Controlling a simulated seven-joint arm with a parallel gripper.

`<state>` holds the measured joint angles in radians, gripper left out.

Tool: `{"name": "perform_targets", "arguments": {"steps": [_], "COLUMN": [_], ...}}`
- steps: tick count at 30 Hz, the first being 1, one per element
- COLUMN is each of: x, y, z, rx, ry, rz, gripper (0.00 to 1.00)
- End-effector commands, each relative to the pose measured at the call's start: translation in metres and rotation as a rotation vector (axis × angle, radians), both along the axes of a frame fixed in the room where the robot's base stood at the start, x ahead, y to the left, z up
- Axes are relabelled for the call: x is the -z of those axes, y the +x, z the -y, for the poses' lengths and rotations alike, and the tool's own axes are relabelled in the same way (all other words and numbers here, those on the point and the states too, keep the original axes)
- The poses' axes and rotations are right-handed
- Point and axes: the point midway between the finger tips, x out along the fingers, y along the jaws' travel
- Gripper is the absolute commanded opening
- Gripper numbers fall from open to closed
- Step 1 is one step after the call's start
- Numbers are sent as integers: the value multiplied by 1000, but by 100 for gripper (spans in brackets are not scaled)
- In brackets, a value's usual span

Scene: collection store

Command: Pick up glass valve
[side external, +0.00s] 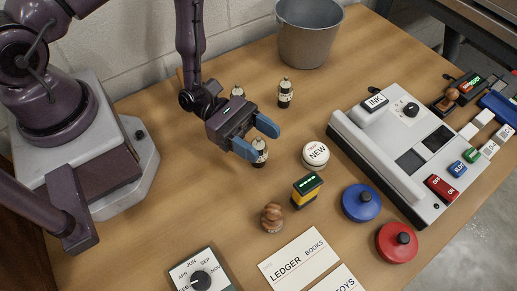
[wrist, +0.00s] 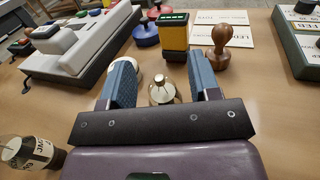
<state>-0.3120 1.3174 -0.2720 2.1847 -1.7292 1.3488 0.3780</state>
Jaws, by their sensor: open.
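A small glass valve (wrist: 163,91) with a rounded glass body and a pale tip stands between the fingers of my gripper (wrist: 161,64) in the wrist view. Clear space shows on both sides of it. In the side view the valve (side external: 260,152) stands on the table, partly hidden by the blue fingers of my gripper (side external: 256,138), which is open around its top. Two similar small labelled glass pieces stand behind, one in the open (side external: 285,93) and one close to my arm (side external: 238,92).
A white console (side external: 385,175) lies to the right. A grey bucket (side external: 310,40) stands at the back. Bare table lies left of the stamp.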

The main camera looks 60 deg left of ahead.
Motion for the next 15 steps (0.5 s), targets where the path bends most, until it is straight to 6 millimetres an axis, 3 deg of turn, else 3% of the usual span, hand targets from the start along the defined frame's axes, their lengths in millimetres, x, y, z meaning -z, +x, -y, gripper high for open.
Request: {"name": "perform_targets", "arguments": {"steps": [3,10,15], "x": [0,0,0], "y": [0,0,0], "z": [0,-1,-1], "rx": [0,0,0], "ry": [0,0,0], "rz": [0,0,0], "gripper": [56,4,4]}}
